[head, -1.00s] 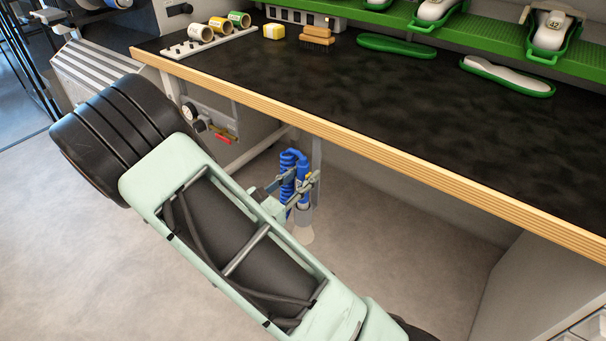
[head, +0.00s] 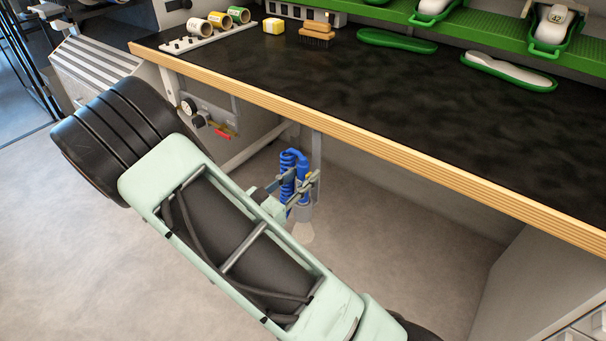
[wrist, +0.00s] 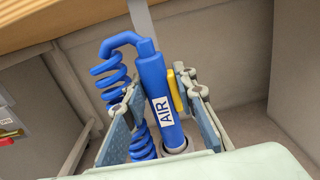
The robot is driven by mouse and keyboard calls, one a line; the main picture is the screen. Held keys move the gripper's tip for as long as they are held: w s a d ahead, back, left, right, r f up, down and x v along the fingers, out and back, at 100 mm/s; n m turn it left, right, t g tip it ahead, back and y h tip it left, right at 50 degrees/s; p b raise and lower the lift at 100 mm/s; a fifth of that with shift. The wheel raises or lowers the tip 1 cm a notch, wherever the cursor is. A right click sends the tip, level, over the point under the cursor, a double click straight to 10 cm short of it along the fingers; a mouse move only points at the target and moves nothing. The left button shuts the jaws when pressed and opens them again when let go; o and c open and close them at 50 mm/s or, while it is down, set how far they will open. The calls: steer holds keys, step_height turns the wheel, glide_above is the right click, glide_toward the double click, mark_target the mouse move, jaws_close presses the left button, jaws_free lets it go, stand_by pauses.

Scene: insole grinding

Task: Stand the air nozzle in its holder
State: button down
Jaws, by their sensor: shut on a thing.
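The air nozzle (wrist: 157,95) is a blue cylinder with a white "AIR" label and a yellow part on its right side. It stands nearly upright and shows small under the bench in the head view (head: 303,184). My gripper (wrist: 163,108) is shut on it, one finger on each side; it also shows in the head view (head: 298,187). The holder (head: 304,212) is a grey cup below the nozzle. In the wrist view the nozzle's lower end goes into the grey ring of the holder (wrist: 178,153). How deep it sits is hidden.
A coiled blue hose (wrist: 108,78) hangs left of the nozzle, joined at its top. The bench edge (head: 330,130) runs above, with a post (head: 317,150) behind. A gauge and red-handled valve (head: 222,133) are at left. The floor right of the holder is clear.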

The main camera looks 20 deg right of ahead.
steer(key=shift+f, duration=0.1)
stand_by(0.3)
steer(key=shift+f+b, duration=0.95)
steer(key=shift+f, duration=0.5)
steer(key=c, duration=1.5)
jaws_free()
steer(key=shift+o, duration=0.9)
steer(key=p+v, duration=0.1)
steer(key=v, duration=0.8)
steer(key=shift+d, duration=0.1)
